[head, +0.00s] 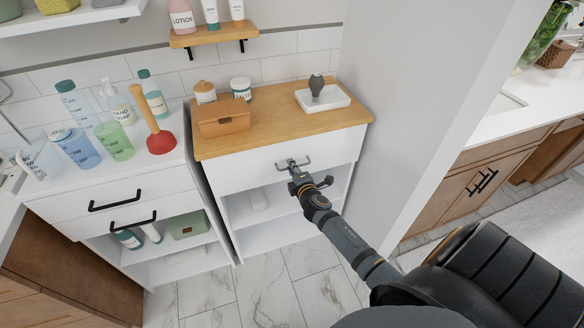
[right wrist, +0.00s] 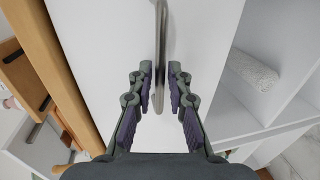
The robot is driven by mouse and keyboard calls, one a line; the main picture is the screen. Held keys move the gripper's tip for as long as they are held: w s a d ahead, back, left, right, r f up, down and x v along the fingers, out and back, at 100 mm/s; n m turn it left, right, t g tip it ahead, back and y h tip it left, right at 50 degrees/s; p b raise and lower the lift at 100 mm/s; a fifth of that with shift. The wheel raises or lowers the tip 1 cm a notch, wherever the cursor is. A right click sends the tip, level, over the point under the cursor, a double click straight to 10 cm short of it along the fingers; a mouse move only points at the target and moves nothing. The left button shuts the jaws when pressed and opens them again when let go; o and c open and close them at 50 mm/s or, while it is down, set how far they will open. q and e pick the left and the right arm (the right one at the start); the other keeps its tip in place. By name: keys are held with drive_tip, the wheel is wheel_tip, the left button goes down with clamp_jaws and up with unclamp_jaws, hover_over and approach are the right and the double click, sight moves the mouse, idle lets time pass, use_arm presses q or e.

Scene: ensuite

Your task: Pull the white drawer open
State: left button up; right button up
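The white drawer (head: 250,168) is in the cabinet under the wooden top, and its front looks flush with the cabinet. Its metal bar handle (head: 306,163) is on the front. My right gripper (head: 293,166) is at the handle. In the right wrist view the handle (right wrist: 160,45) runs between the two fingers of my right gripper (right wrist: 160,88), with small gaps showing on both sides, so the fingers are open around it. The drawer front (right wrist: 205,40) fills the view behind the handle. My left gripper is not in view.
The wooden top (head: 275,115) carries a brown box (head: 224,118), two jars and a white tray (head: 335,101). A white cabinet with bottles and a red plunger (head: 160,141) stands at left. A grey wall (head: 400,110) rises close on the right. Open shelves lie below the drawer.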

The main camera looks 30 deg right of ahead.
drive_tip(key=shift+w, duration=0.15)
clamp_jaws()
drive_tip(key=shift+f, duration=0.1)
idle(0.3)
